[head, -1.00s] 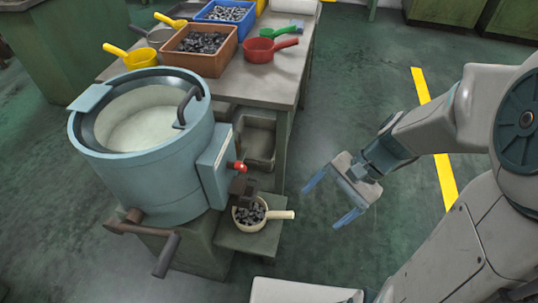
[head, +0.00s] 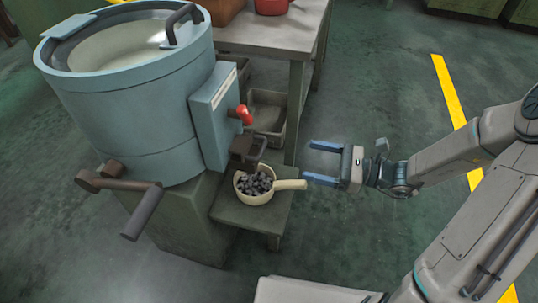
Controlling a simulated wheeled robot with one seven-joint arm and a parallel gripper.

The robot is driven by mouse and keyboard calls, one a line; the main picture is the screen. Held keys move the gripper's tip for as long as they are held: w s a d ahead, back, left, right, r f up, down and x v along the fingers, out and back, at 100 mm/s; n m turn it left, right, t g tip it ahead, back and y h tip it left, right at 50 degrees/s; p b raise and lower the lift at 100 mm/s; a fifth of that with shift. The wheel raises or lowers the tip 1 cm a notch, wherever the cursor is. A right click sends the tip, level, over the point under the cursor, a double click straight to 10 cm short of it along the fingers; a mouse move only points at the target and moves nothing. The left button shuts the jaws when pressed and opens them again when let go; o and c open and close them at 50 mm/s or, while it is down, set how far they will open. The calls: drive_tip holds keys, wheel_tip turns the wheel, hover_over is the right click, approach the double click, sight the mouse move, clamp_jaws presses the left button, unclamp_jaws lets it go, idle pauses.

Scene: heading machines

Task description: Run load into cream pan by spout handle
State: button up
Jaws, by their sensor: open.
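The cream pan (head: 241,191) sits on a small green stand below the spout (head: 247,148), its handle (head: 290,184) pointing right. Dark grey pieces (head: 256,183) lie in the pan. The spout comes out of a box on the side of the blue-grey drum (head: 135,105). A red-knobbed handle (head: 244,114) stands just above the spout. My gripper (head: 315,163) is open and empty, to the right of the pan, its fingers pointing left. The fingertips are close to the end of the pan handle in the picture; I cannot tell the exact gap.
A brown crank (head: 130,195) sticks out at the drum's lower front. The small stand (head: 270,215) holds the pan. A grey bin (head: 268,112) is under the workbench (head: 270,38) behind.

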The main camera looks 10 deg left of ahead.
drive_tip(key=a+b, duration=0.4)
drive_tip(key=a, duration=0.8)
drive_tip(key=shift+w+a, duration=0.15)
drive_tip(key=shift+w, duration=0.25)
